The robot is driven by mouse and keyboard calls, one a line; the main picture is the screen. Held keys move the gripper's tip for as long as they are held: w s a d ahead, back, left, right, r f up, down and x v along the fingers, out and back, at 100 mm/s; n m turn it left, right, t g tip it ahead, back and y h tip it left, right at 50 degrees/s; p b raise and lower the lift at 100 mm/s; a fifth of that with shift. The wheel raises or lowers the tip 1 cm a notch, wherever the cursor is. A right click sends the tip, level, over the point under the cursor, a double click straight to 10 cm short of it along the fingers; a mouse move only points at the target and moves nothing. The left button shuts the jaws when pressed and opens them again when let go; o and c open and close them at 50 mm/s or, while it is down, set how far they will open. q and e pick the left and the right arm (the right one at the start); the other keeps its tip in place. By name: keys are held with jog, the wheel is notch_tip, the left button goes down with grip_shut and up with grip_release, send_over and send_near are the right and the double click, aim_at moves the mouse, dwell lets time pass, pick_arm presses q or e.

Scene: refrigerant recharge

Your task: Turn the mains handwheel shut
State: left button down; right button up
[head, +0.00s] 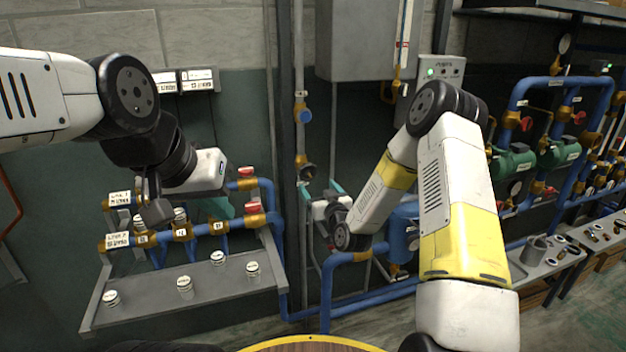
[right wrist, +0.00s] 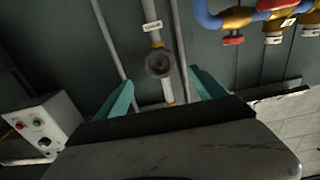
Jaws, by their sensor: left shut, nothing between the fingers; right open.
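A dark grey round handwheel (head: 307,171) sits low on the vertical pipe at the centre of the head view. It also shows in the right wrist view (right wrist: 158,63), face on, beside a small white tag that I cannot read. My right gripper (head: 321,189) is open just below and right of the wheel in the head view. In the right wrist view its teal fingers stand apart, with the wheel between and beyond their tips; I see no contact. My left gripper (head: 222,208) is shut and empty, in front of the labelled pipe manifold on the left.
A grey shelf (head: 215,290) with several white-capped pieces stands below the blue manifold (head: 205,229). A button box (head: 440,70), green pumps (head: 515,160) and a bench (head: 545,270) are at the right.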

aim_at(309, 174)
jog(key=x, duration=0.8)
jog(key=shift+w+a, duration=0.1)
jog(key=shift+w, duration=0.2)
jog(key=shift+c, duration=0.7)
jog(key=c, duration=1.3)
jog(key=m, duration=0.4)
jog(key=shift+m, duration=0.4)
jog(key=m, duration=0.4)
jog(key=shift+m, duration=0.3)
